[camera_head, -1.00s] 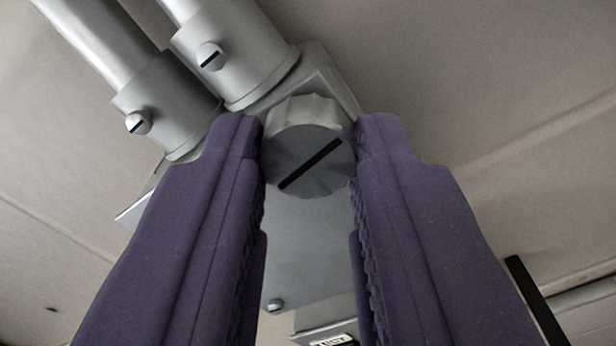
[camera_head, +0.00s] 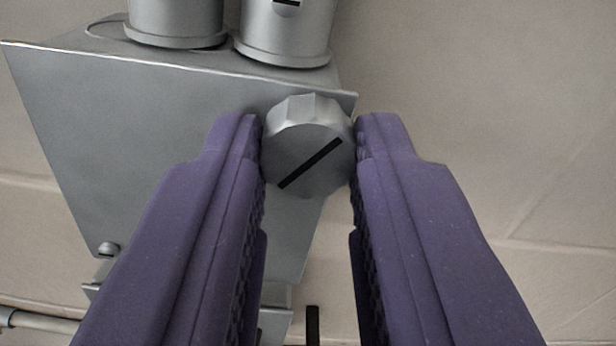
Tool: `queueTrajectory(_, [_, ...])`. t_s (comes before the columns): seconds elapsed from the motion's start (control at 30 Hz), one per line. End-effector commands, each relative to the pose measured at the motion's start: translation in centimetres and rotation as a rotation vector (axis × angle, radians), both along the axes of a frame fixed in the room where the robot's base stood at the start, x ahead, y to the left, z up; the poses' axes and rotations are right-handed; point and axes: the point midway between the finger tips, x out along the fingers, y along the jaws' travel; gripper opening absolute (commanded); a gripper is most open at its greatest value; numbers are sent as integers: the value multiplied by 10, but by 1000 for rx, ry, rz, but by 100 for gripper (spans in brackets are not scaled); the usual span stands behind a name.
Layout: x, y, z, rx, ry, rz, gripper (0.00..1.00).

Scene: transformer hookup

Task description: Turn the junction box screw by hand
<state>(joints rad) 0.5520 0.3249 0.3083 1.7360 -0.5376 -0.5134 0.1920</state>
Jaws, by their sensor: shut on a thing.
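The junction box screw (camera_head: 300,125) is a large grey knob with ribbed sides and a black diagonal slot across its face. It sits at the upper right corner of the grey junction box cover (camera_head: 130,120). My gripper (camera_head: 307,150) has two purple fingers, one on each side of the knob, and their tips are shut on it. The slot runs from lower left to upper right. The part of the box behind the left finger is hidden.
Two grey conduit fittings (camera_head: 178,20) join the top of the box. A small screw (camera_head: 108,248) shows at the box's lower left. A thin pipe (camera_head: 40,321) runs at the lower left. The beige wall (camera_head: 480,110) to the right is bare.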

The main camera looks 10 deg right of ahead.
Motion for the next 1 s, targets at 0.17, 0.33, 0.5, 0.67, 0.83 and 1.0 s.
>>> queueTrajectory(0.17, [0,-1,-2,-51,3,-1,0])
queueTrajectory(0.33, [0,0,-2,-73,3,0,0])
queueTrajectory(0.5, [0,0,-2,-76,4,0,0])
queueTrajectory(0.67, [0,0,-2,-76,4,0,0])
queueTrajectory(0.83, [0,0,-1,-75,3,-1,52])
queueTrajectory(1.0, [0,0,-1,-75,2,0,52])
